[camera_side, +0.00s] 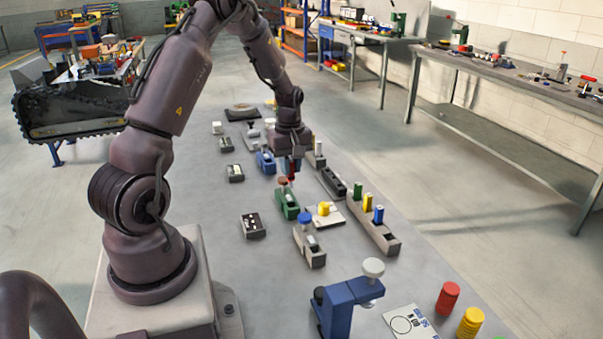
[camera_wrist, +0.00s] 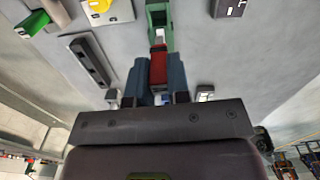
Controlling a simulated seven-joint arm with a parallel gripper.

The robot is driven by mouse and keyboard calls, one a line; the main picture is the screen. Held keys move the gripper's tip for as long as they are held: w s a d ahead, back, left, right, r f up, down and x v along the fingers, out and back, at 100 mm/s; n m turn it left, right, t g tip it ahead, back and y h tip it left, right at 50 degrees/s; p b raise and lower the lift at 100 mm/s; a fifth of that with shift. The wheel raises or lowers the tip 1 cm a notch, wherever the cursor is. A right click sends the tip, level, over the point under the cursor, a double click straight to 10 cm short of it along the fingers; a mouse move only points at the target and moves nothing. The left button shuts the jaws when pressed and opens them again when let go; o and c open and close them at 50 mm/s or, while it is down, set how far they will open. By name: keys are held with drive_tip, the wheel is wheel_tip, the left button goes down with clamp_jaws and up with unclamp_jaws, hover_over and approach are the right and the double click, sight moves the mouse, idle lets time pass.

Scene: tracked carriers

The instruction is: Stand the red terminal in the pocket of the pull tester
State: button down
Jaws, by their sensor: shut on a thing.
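My gripper (camera_side: 291,167) points down over the middle of the bench in the side view. In the wrist view its two blue-grey fingers (camera_wrist: 157,82) are shut on the red terminal (camera_wrist: 158,68), one on each side. The terminal's lower end is partly hidden, so I cannot tell whether it touches anything. Several small fixtures stand around it, and I cannot tell for sure which is the pull tester. That green fixture also shows beyond the terminal in the wrist view (camera_wrist: 168,38).
A grey rack (camera_side: 385,240) holds green, yellow and blue pieces. A grey fixture with a blue knob (camera_side: 314,252), a yellow-knobbed plate (camera_side: 335,217) and a blue fixture (camera_side: 265,163) stand close by. A blue clamp-like device (camera_side: 340,307) is nearer the camera.

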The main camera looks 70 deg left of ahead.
sight(291, 180)
drive_tip(key=shift+w+m, duration=0.1)
drive_tip(key=shift+m, duration=0.2)
drive_tip(key=shift+f, duration=1.95)
drive_tip(key=shift+f, duration=1.55)
idle(1.0)
drive_tip(key=c, duration=0.5)
unclamp_jaws()
drive_tip(key=shift+r, duration=0.1)
idle(0.4)
drive_tip(key=shift+r, duration=3.4)
